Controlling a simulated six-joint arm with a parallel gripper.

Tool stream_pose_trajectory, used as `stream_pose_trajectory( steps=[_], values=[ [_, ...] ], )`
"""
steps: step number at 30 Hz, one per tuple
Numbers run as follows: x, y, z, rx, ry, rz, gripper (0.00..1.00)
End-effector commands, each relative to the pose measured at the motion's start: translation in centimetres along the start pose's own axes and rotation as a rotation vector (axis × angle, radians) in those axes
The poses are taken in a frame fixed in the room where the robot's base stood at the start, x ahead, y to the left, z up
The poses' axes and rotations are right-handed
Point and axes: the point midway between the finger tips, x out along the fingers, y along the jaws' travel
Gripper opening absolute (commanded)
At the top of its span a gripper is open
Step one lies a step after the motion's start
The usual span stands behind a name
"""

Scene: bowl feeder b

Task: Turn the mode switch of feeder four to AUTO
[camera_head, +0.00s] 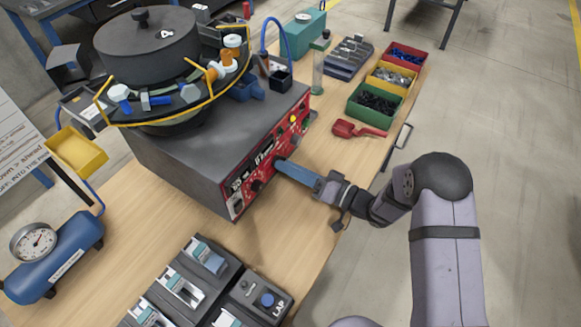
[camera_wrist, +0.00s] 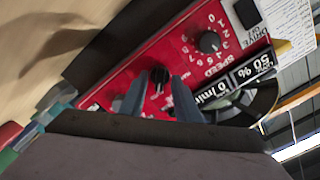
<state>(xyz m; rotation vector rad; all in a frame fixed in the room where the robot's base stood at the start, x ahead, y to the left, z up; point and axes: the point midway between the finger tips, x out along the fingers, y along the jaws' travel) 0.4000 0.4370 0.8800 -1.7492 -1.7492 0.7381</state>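The feeder (camera_head: 190,150) is a grey box with a dark bowl whose lid is marked 4. Its red front panel (camera_head: 262,165) faces my gripper (camera_head: 279,163), whose blue fingertips reach the panel. In the wrist view the picture is turned and the red panel fills the middle. A black knob, seemingly the mode switch (camera_wrist: 160,75), sits ahead of and between the two fingertips of my open gripper (camera_wrist: 157,84). Gaps show on both sides of it. I cannot tell how deep the fingers reach around it. Its position lettering is partly hidden by the fingers.
A separate speed knob (camera_wrist: 209,42) with a number scale sits beside the switch, near label plates (camera_wrist: 252,68). On the bench are a red scoop (camera_head: 357,129), colored parts bins (camera_head: 375,104), a blue tank with gauge (camera_head: 60,255) and a dark fixture tray (camera_head: 200,285).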

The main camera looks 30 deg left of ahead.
Motion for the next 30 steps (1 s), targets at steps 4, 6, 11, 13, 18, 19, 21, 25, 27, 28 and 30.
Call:
stream_pose_trajectory(
  steps=[4, 6, 11, 13, 18, 19, 21, 25, 27, 28, 30],
  values=[
    [-0.1, 0.0, 0.1, 0.0, -0.001, 0.001, 0.3],
    [-0.3, 0.1, 0.1, 0.0, -0.001, 0.001, 0.3],
    [-1.8, 0.2, 0.0, 0.0, 0.001, 0.004, 0.3],
    [-2.7, 0.2, 0.1, 0.001, 0.001, 0.003, 0.3],
    [-5.1, 0.2, 0.1, -0.001, 0.001, 0.003, 0.3],
    [-5.5, 0.2, 0.1, 0.0, 0.002, 0.003, 0.3],
    [-6.2, 0.2, 0.0, 0.0, 0.001, 0.002, 0.3],
    [-7.1, 0.1, 0.0, 0.0, 0.001, 0.001, 0.3],
    [-7.3, 0.0, 0.0, 0.0, 0.0, 0.0, 0.3],
    [-7.3, 0.0, 0.0, 0.0, 0.0, 0.0, 0.3],
    [-7.4, 0.0, 0.0, 0.0, 0.0, -0.001, 0.3]
  ],
)
